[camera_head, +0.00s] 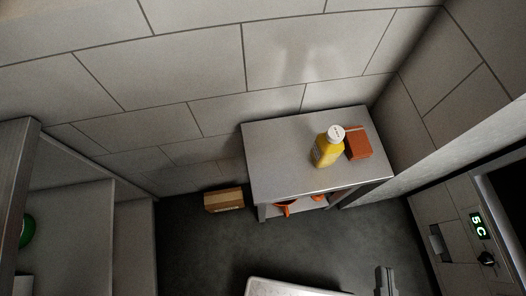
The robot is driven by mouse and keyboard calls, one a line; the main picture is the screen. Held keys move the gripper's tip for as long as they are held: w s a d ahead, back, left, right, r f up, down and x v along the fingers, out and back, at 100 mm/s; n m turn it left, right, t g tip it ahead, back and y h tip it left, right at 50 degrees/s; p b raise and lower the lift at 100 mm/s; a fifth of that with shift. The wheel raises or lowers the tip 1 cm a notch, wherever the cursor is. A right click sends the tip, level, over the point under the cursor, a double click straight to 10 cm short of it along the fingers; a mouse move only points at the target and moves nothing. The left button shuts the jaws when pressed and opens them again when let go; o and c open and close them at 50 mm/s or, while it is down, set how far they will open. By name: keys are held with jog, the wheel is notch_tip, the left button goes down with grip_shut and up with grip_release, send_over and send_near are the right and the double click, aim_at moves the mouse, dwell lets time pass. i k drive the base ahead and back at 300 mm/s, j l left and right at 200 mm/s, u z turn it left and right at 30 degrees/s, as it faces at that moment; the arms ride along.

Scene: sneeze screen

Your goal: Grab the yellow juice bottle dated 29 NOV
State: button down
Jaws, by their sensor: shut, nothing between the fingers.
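A yellow juice bottle (326,152) with a white cap stands on a grey metal table (280,165) against the tiled wall. Some dark print shows on its label and small marks on the cap, but the date is too small to read. My gripper (384,270) seems to be the dark grey part at the bottom edge, right of centre, partly cut off by the frame. It is shut and empty, well apart from the bottle.
An orange-red box (358,142) stands close to the bottle's right. Orange items (284,208) lie under the tabletop. A cardboard box (224,200) lies on the floor left of the table. An appliance with a green display (478,226) stands right, open shelving left.

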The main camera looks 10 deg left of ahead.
aim_at(329, 146)
jog(key=k+u, duration=0.2)
jog(key=l+u, duration=0.15)
jog(key=l, duration=0.25)
jog(key=k+l+u, duration=0.2)
jog(key=l, duration=0.15)
jog(key=l+u, duration=0.15)
jog(key=l, duration=0.2)
